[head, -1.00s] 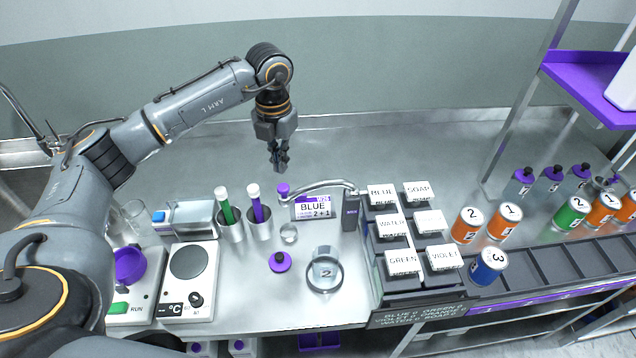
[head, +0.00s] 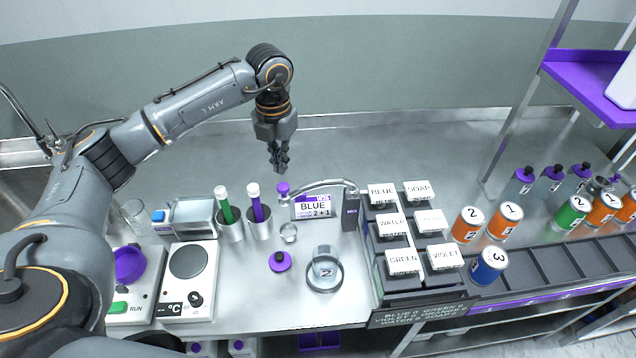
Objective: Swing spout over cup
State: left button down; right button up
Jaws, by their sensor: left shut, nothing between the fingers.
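The spout (head: 322,183) is a curved silver tube on a dark post marked MIX (head: 350,212). Its purple-tipped end (head: 283,188) points left. A small clear cup (head: 289,232) stands on the bench just below that end in the picture. Which of the two is the task's cup I cannot tell. My left gripper (head: 280,168) points down, shut and empty, above the bench behind the spout's purple end, apart from it. My right gripper is not in view.
Metal holders with a green tube (head: 225,205) and a purple tube (head: 257,205) are at left. Labelled bins (head: 401,229) stand right of the post. A purple-capped item (head: 280,262) is in front.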

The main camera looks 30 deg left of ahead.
aim_at(283, 193)
pick_arm(q)
notch_tip(283, 193, down, 3)
jog(key=shift+f+b, duration=0.1)
jog(key=shift+b, duration=0.95)
jog(key=shift+s, duration=0.1)
jog(key=shift+s+d, duration=0.3)
jog(key=shift+s, duration=0.2)
jog(key=shift+s+d, duration=0.25)
jog(key=shift+s, duration=0.2)
jog(key=shift+s+d, duration=0.7)
jog(key=shift+s, duration=0.2)
